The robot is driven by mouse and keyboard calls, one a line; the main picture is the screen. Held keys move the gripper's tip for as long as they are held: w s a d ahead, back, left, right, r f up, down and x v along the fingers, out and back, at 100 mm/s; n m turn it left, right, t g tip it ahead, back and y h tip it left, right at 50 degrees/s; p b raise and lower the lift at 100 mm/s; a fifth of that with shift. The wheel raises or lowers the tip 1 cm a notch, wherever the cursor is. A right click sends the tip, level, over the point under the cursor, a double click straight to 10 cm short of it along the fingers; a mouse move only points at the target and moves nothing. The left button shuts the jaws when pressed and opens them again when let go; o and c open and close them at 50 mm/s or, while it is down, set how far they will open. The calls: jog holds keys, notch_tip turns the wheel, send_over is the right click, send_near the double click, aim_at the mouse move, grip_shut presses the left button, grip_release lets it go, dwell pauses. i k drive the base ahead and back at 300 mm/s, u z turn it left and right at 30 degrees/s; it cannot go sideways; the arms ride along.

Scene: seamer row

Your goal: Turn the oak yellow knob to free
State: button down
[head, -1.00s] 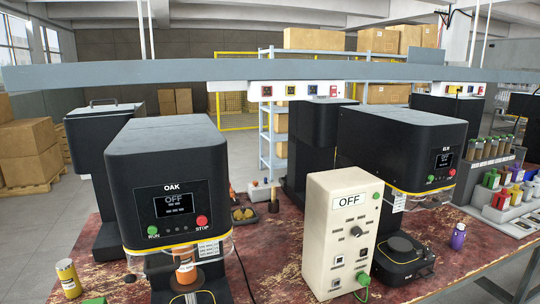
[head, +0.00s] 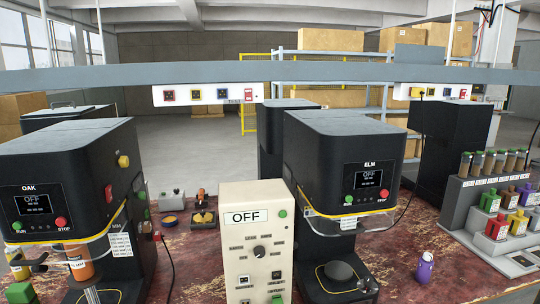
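The black seamer labelled OAK (head: 62,158) stands at the left in the head view, its display reading OFF. A yellow knob (head: 123,161) sits high on its right side wall. Its markings and setting are too small to read. A red button or knob (head: 108,192) is lower on the same side. A green RUN button (head: 17,226) and a red STOP button (head: 60,222) are on its front. An orange can (head: 80,268) stands under its head, behind a clear guard. My gripper is not in view.
A cream control box (head: 256,232) marked OFF stands right of OAK, with the ELM seamer (head: 345,160) beyond it. A grey rail (head: 270,73) crosses above. A small grey box (head: 172,200) and a purple bottle (head: 425,268) stand on the red worn table (head: 195,262).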

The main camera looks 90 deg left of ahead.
aim_at(124, 161)
jog(key=u, duration=0.05)
jog(key=i, duration=0.1)
jog(key=u, duration=2.85)
